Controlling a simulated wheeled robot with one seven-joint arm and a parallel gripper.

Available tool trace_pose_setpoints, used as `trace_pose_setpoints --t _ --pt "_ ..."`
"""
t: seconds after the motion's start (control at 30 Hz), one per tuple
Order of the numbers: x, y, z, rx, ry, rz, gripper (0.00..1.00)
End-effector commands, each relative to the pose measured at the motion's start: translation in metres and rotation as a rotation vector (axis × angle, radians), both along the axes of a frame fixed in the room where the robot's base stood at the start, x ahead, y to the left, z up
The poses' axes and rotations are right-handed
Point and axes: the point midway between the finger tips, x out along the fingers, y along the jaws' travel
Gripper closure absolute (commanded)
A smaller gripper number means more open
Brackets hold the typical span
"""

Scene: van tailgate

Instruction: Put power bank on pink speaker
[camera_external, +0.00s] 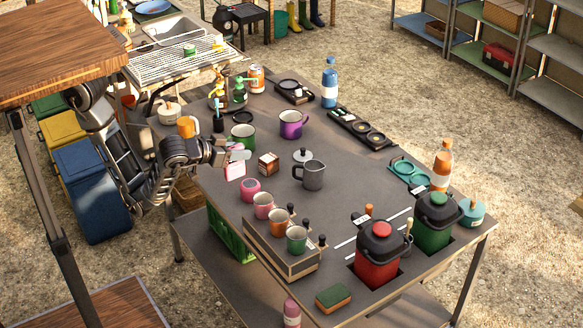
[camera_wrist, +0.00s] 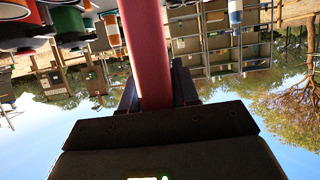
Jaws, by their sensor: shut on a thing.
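My gripper (camera_external: 224,154) is above the left part of the dark table, shut on a slim pink slab, which I take to be the power bank (camera_external: 238,156). In the wrist view the slab (camera_wrist: 147,50) stands out lengthwise between the dark fingers (camera_wrist: 155,100). A small round pink thing with a dark top, probably the pink speaker (camera_external: 250,189), sits on the table below and slightly right of the gripper. The held slab is apart from it. A pink and white item (camera_external: 235,171) shows just below the gripper; its exact shape is unclear.
A brown box (camera_external: 268,164), a green mug (camera_external: 243,136), a purple mug (camera_external: 291,124) and a grey pitcher (camera_external: 311,175) stand nearby. A rack of cups (camera_external: 280,250) is in front of the round pink thing. Bare tabletop lies right of the pitcher.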

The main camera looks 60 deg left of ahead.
Motion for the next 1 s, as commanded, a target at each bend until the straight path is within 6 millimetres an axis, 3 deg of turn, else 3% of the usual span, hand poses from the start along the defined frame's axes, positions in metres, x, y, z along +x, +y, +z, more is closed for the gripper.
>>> trace_pose_setpoints --t 0.17,0.63,0.87,1.0 --pt "0.013 0.012 -0.015 0.002 0.002 0.003 1.00" --pt "0.080 0.070 -0.067 0.001 0.001 0.003 1.00" --pt "0.089 0.076 -0.077 0.001 0.000 -0.001 1.00" --pt "0.088 0.076 -0.094 0.004 0.003 -0.002 1.00"
